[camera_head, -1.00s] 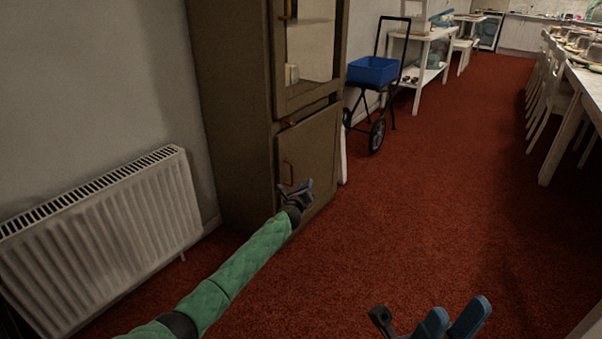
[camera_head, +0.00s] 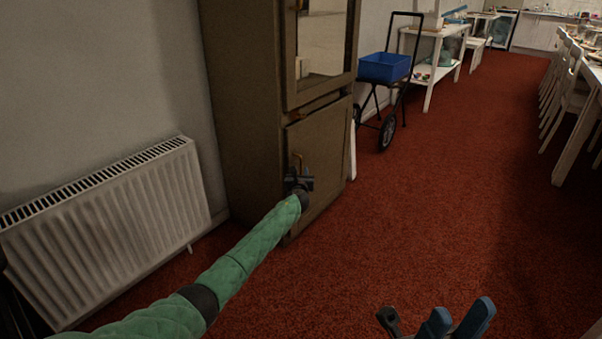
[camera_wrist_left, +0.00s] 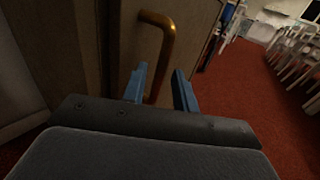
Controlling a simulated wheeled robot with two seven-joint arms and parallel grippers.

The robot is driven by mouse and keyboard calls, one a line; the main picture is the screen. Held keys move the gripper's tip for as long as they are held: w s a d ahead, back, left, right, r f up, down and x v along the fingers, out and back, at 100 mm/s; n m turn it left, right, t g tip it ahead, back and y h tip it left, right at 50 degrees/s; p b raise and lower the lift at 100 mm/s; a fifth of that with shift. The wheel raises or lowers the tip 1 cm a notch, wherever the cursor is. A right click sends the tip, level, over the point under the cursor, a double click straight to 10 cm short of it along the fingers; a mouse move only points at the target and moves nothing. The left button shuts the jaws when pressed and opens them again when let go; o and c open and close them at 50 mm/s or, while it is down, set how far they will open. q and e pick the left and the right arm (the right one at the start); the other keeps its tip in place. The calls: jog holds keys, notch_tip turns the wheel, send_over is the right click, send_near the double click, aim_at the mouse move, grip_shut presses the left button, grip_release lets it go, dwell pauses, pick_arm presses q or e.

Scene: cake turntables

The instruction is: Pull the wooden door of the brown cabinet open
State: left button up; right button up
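The brown cabinet (camera_head: 240,100) stands against the wall, left of the middle in the head view. Its lower wooden door (camera_head: 325,150) carries a brass bar handle (camera_head: 298,160). I cannot tell if this door stands slightly ajar. My left gripper (camera_head: 299,178) is at the handle and covers its lower part in the head view. In the left wrist view, the open fingers of the left gripper (camera_wrist_left: 160,88) have the handle (camera_wrist_left: 160,22) between them, with gaps visible beside it. My right gripper (camera_head: 456,318) is at the bottom edge, open and empty, far from the cabinet.
A white radiator (camera_head: 110,220) is on the wall left of the cabinet. A black trolley with a blue crate (camera_head: 384,67) stands just beyond the cabinet. A white table (camera_head: 585,125) with chairs runs along the right. The red carpet (camera_head: 430,210) in front of the door is clear.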

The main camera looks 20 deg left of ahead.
pick_arm(q)
jog(key=shift+b+x, duration=0.45)
jog(key=shift+x, duration=0.85)
grip_shut()
